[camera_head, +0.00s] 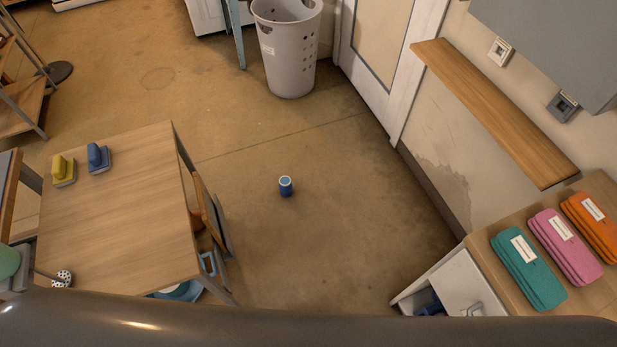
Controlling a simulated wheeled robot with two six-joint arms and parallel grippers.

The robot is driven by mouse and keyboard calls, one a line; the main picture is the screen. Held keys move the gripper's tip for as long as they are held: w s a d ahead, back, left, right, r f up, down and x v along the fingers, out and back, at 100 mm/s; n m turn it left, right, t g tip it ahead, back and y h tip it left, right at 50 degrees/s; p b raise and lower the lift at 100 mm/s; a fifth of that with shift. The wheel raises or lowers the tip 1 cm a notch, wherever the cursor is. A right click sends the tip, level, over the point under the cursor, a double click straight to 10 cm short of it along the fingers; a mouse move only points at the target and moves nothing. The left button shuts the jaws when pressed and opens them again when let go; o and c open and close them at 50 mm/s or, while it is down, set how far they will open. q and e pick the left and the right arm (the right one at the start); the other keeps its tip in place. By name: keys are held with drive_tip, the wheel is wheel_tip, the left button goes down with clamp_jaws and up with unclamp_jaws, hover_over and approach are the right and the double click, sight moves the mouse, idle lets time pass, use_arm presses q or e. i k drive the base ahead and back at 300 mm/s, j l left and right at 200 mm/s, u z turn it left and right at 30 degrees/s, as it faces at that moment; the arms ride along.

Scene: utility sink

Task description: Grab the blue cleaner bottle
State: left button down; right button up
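A small blue cylinder with a pale top (285,187) stands on the bare floor near the middle of the view. It may be the blue cleaner bottle, but it is too small to be sure. A dark blue item (428,303) shows partly inside the white open-topped unit at the lower right; its shape is mostly hidden. Neither of my grippers is in view.
A wooden table (120,215) at the left holds a yellow brush (62,170) and a blue brush (98,158). A grey basket (288,50) stands at the back. Teal, pink and orange cloths (528,268) lie on the right counter. Floor around the cylinder is clear.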

sight(285, 185)
drive_tip(key=u, duration=0.35)
drive_tip(key=i+l+u, duration=0.1)
drive_tip(key=u, duration=0.4)
drive_tip(key=i+l+u, duration=0.1)
drive_tip(key=u, duration=0.35)
drive_tip(key=i+l+u, duration=0.1)
drive_tip(key=u, duration=0.4)
drive_tip(key=l+u, duration=0.25)
drive_tip(key=u, duration=0.2)
drive_tip(key=l+u, duration=0.2)
drive_tip(key=u, duration=0.3)
drive_tip(key=l+u, duration=0.2)
drive_tip(key=l, duration=0.75)
drive_tip(key=l+z, duration=0.3)
drive_tip(key=z, duration=0.15)
drive_tip(key=l+z, duration=0.25)
drive_tip(key=z, duration=0.2)
drive_tip(key=i+l+z, duration=0.1)
drive_tip(key=l+z, duration=0.15)
drive_tip(key=z, duration=0.15)
drive_tip(key=l+z, duration=0.2)
drive_tip(key=z, duration=0.25)
drive_tip(key=l+z, duration=0.15)
drive_tip(key=z, duration=0.25)
drive_tip(key=l+z, duration=0.15)
drive_tip(key=z, duration=0.3)
drive_tip(key=i, duration=0.05)
